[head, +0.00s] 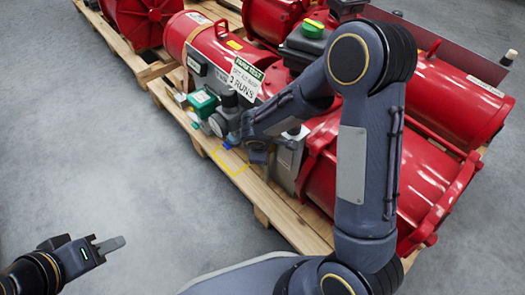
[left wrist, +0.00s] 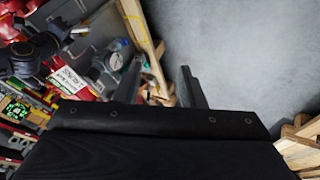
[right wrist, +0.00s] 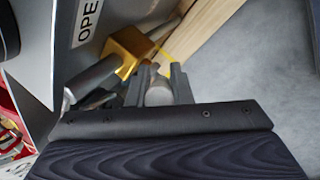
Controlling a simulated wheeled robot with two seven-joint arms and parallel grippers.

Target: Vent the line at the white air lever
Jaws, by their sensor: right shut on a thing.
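My right gripper (right wrist: 160,84) is shut on a pale, rounded piece (right wrist: 158,94), which looks like the end of the white air lever. The fingers hide much of it. It sits beside a brass valve body (right wrist: 128,48) with metal pipe on it, near a plate lettered "OPE". In the head view my right arm reaches down to the pallet-side equipment, and its fingertips are hard to make out. My left gripper (left wrist: 160,78) is open and empty. In the head view it is low at the left, over bare floor.
Red actuators (head: 425,185) lie on a wooden pallet (head: 285,222). A green-topped box (head: 202,102) and a round gauge (head: 217,125) stand near its edge, beside a yellow outline (head: 231,163). A paper sign (head: 245,78) hangs above. The grey floor at left is clear.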

